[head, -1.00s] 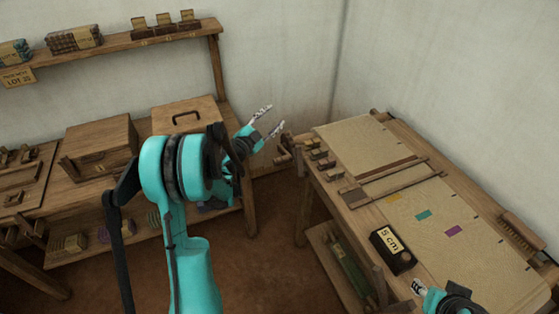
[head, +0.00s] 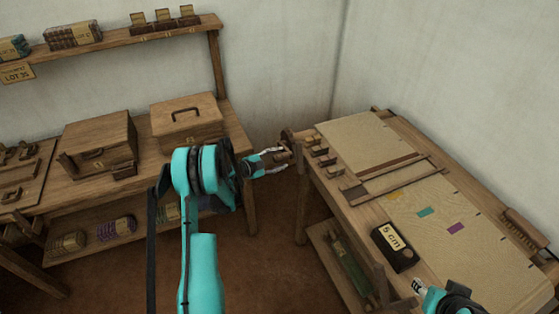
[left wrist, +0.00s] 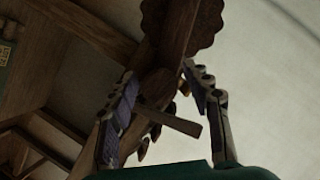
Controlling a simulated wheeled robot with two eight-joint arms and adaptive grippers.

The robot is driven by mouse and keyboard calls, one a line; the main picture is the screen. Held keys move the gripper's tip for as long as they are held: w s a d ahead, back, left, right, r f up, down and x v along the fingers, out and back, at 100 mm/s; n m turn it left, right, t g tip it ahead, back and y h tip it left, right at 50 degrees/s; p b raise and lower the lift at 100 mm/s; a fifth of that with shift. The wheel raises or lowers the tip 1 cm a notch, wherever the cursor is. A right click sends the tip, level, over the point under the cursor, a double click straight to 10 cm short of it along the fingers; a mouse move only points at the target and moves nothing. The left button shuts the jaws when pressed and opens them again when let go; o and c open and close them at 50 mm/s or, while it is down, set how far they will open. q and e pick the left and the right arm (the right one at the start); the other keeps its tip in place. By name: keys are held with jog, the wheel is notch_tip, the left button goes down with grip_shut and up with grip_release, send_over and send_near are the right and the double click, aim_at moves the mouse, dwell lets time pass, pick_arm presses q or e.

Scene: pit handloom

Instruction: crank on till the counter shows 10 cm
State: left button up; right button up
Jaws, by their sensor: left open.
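The black counter box (head: 405,259) on the loom's near edge reads "5 cm". The wooden crank (head: 287,138) is at the loom's far left corner. My left gripper (head: 274,158) is at the crank, its fingers open and pointing right. In the left wrist view, the open fingers (left wrist: 160,76) stand on either side of the crank's wooden handle (left wrist: 158,84), with a toothed wooden wheel (left wrist: 196,22) above. I cannot tell whether either finger touches the handle. My right gripper (head: 418,286) is low at the loom's near edge, right of the counter; its jaw opening is too small to judge.
The loom table (head: 475,190) carries cream cloth with small coloured patches and a wooden frame (head: 400,178). Several small blocks (head: 322,152) line its left edge. A bench (head: 140,165) with wooden boxes stands left. Open floor lies between bench and loom.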

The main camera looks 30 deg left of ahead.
aim_at(287, 150)
pick_arm(q)
jog(key=shift+w+d, duration=0.15)
jog(key=shift+w, duration=0.1)
jog(key=shift+c, duration=0.2)
grip_shut()
jog(key=shift+r, duration=0.15)
jog(key=shift+w+a+r+n+g+h+p, duration=0.15)
jog(key=shift+w+a+r+n+g+p, duration=0.15)
jog(key=shift+r+n, duration=0.3)
jog(key=shift+w+a+r+n+g+h+p, duration=0.1)
jog(key=shift+a+r+n+g+h+p, duration=0.1)
jog(key=shift+r+n+g, duration=0.3)
jog(key=shift+w+a+r+n+g+h+p, duration=0.15)
jog(key=shift+w+a+r+n+g+h, duration=0.1)
jog(key=shift+w+a+r+n, duration=0.25)
jog(key=shift+w+a+r+n+g+h+p, duration=0.15)
jog(key=shift+a+r+n+g+h, duration=0.1)
jog(key=shift+r+n, duration=0.4)
